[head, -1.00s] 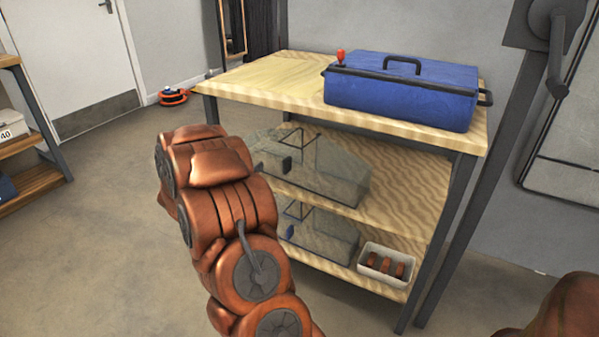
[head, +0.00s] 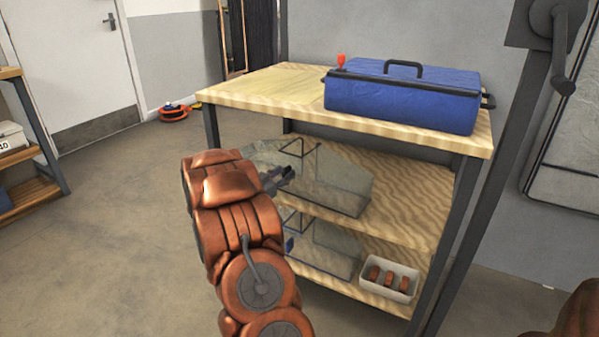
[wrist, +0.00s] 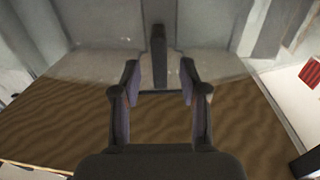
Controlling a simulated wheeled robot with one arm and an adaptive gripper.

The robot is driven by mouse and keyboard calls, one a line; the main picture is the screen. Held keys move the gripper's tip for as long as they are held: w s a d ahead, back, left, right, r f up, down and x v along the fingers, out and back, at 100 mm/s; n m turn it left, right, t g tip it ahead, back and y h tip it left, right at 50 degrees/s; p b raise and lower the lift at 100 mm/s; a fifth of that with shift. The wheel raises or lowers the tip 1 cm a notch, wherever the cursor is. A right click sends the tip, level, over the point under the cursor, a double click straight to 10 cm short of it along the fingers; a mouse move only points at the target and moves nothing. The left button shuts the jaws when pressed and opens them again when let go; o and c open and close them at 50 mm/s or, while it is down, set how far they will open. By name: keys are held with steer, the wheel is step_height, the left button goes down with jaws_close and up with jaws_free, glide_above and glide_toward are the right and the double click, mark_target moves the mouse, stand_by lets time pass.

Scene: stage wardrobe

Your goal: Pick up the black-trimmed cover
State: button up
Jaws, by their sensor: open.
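The black-trimmed cover (head: 338,182) is a clear box-like piece with thin dark edges on the middle shelf of the wooden rack. It also shows in the wrist view (wrist: 205,68) as a glassy panel with a dark upright bar (wrist: 159,55). My gripper (head: 279,180) is at the cover's left end in the head view. In the wrist view my gripper (wrist: 159,72) is open, with one finger on each side of the dark bar. Whether the fingers touch it I cannot tell. My arm hides part of the cover's left side.
A similar clear cover (head: 330,250) with a blue part sits on the lower shelf, beside a white bin (head: 402,287) of brown items. A blue case (head: 400,103) stands on the rack top (head: 265,90), above the middle shelf. Dark rack posts stand at the right.

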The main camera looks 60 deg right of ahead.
steer(key=shift+d, duration=0.8)
jaws_close()
